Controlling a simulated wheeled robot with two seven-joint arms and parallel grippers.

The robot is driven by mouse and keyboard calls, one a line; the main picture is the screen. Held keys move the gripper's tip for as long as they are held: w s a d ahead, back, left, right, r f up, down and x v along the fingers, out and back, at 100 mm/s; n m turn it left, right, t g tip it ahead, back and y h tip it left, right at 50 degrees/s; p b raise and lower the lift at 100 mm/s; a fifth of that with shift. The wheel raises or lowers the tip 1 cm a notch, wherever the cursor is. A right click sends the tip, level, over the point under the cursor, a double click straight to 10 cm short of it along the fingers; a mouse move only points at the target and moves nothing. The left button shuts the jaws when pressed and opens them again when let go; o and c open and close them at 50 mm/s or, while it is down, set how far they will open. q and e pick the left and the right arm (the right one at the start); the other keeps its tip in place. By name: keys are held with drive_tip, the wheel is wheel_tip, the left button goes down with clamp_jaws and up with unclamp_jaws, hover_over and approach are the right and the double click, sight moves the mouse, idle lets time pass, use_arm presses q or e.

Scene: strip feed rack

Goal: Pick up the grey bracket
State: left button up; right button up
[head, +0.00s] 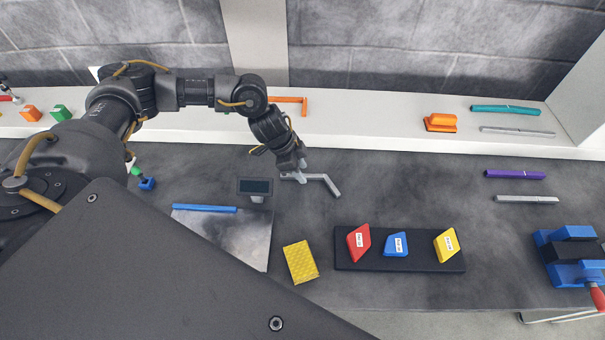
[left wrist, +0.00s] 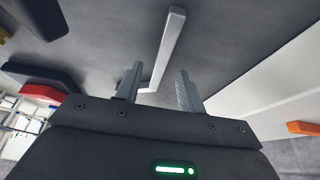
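In the left wrist view the bracket's long leg (left wrist: 170,35) runs away from the gripper. Its bent end lies between and beyond the two fingers (left wrist: 160,75), partly hidden by the left finger. The fingers are apart with a gap between them. I cannot tell whether either touches the bracket. My right gripper is not in view.
A small dark display (head: 255,187) stands just left of the bracket. A black tray (head: 345,262) with red, blue and yellow blocks lies in front, beside a yellow block (head: 300,262). A white shelf (head: 370,122) runs behind.

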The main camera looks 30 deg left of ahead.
use_arm(q)
drive_tip(key=shift+d+f, duration=0.2)
drive_tip(key=shift+f, duration=0.4)
clamp_jaws()
drive_tip(key=shift+w+r, duration=0.1)
